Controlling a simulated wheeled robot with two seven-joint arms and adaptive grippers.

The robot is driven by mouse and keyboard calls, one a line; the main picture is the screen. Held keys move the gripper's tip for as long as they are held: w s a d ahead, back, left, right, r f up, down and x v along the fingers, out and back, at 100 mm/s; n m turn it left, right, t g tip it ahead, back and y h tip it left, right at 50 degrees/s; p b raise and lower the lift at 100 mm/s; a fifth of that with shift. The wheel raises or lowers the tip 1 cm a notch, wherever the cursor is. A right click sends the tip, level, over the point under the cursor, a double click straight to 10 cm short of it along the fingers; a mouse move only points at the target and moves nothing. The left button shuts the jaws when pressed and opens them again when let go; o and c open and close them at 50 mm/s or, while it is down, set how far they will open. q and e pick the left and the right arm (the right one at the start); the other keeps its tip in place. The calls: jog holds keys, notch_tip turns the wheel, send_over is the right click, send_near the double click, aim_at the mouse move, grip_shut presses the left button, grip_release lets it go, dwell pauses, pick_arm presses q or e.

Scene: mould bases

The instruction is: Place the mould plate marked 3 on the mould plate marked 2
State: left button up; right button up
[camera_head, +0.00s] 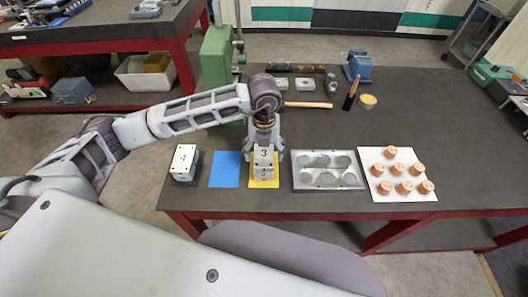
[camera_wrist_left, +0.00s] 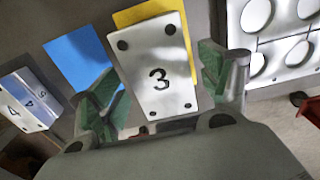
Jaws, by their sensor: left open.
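The mould plate marked 3 (camera_head: 264,155) is a light grey block on the yellow mat (camera_head: 264,184). Below its top face, on the front side, a fainter mark like a 2 shows, so it appears to rest on the mould plate marked 2 (camera_head: 264,173). In the left wrist view, plate 3 (camera_wrist_left: 160,78) lies between the green-padded fingers of my left gripper (camera_wrist_left: 160,95), with gaps showing at its sides. In the head view the left gripper (camera_head: 265,153) comes down from above around plate 3, open. The right gripper is out of view.
Left of it are a blue mat (camera_head: 225,170) and a block marked 4 (camera_head: 184,160) on a dark base. Right are a grey tray with round pockets (camera_head: 328,183) and a white board (camera_head: 408,195) with several copper pieces.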

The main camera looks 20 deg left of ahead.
aim_at(263, 153)
pick_arm(q)
notch_tip(263, 153, up, 12)
jog(key=b, duration=0.1)
jog(key=shift+f+b, duration=0.25)
jog(key=shift+b, duration=0.15)
jog(key=shift+a, duration=0.15)
dwell(0.5)
